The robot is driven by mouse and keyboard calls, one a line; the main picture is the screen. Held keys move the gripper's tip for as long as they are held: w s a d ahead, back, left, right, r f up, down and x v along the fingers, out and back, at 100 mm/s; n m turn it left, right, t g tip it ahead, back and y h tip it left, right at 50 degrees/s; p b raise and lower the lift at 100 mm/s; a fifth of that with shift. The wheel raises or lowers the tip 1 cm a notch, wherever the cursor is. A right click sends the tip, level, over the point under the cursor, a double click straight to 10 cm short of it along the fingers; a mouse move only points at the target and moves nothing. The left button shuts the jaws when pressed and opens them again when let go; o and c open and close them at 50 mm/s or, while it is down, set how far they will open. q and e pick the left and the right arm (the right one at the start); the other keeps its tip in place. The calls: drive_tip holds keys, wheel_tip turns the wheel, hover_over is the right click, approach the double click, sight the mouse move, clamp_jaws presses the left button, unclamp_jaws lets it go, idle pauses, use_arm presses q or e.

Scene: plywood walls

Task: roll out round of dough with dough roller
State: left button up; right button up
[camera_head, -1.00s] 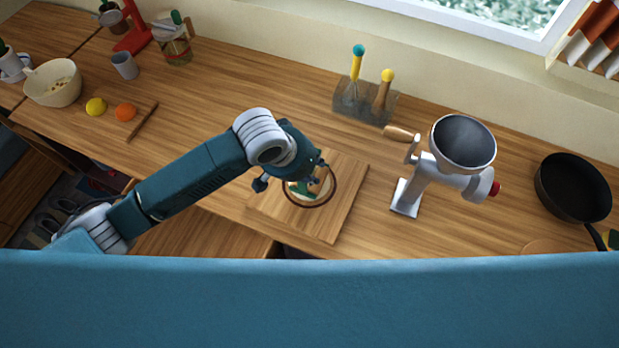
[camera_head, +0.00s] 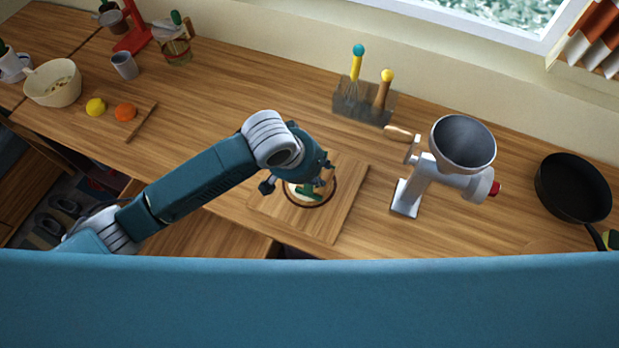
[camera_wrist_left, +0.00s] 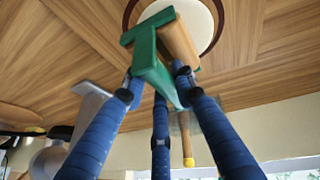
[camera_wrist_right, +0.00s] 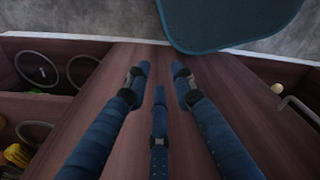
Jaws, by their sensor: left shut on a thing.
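A pale round of dough (camera_head: 297,199) lies on the square wooden board (camera_head: 345,215), with a dark brown ring (camera_head: 335,190) around it. My left gripper (camera_head: 322,180) is over the dough, shut on the green handle of the dough roller (camera_head: 308,192). In the left wrist view the roller (camera_wrist_left: 178,42) shows a wooden cylinder over the dough (camera_wrist_left: 200,15), its green handle between my blue fingers (camera_wrist_left: 157,82). I cannot tell whether the cylinder touches the dough. My right gripper (camera_wrist_right: 158,85) is open and empty in its wrist view, away from the board.
A metal grinder (camera_head: 425,175) stands right of the board, a black pan (camera_head: 572,187) farther right. A utensil holder (camera_head: 362,102) stands behind. A lemon (camera_head: 95,106), an orange (camera_head: 125,111) and a bowl (camera_head: 52,83) are at the left.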

use_arm(q)
drive_tip(key=shift+w+a+f, duration=0.1)
drive_tip(key=shift+w+a, duration=0.15)
drive_tip(key=shift+a, duration=0.5)
drive_tip(key=shift+w+a, duration=0.3)
drive_tip(key=shift+a, duration=0.4)
drive_tip(key=shift+w+a+f, duration=0.1)
drive_tip(key=shift+w+a, duration=0.15)
drive_tip(key=shift+a, duration=0.5)
drive_tip(key=shift+d, duration=0.1)
drive_tip(key=shift+s+d, duration=0.35)
drive_tip(key=shift+d, duration=0.55)
drive_tip(key=shift+s+d, duration=0.4)
drive_tip(key=shift+d, duration=0.55)
drive_tip(key=shift+s+d, duration=0.35)
drive_tip(key=shift+d, duration=0.55)
